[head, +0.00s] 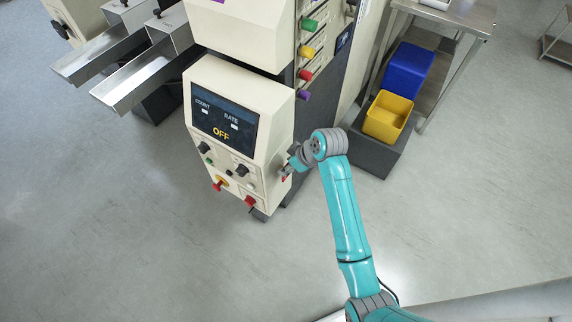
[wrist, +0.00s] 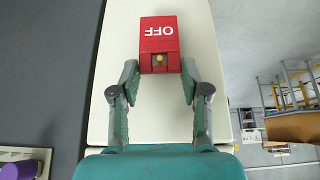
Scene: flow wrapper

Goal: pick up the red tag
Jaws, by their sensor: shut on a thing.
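The red tag (wrist: 159,36) is a red block with white "OFF" lettering, upside down in the wrist view. It stands against the cream side face of the machine (wrist: 160,108); I cannot tell whether it touches it. My gripper (wrist: 160,70) has one finger on each side of the tag's near end and is shut on it. A small yellowish round part shows on that end, between the fingertips. In the head view my gripper (head: 289,168) is at the right side of the control box, with a bit of red showing below it.
The control box (head: 236,150) has a display reading "OFF", knobs and red controls on its front. A yellow bin (head: 387,117) and a blue bin (head: 408,68) stand right of the machine. The floor in front is clear.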

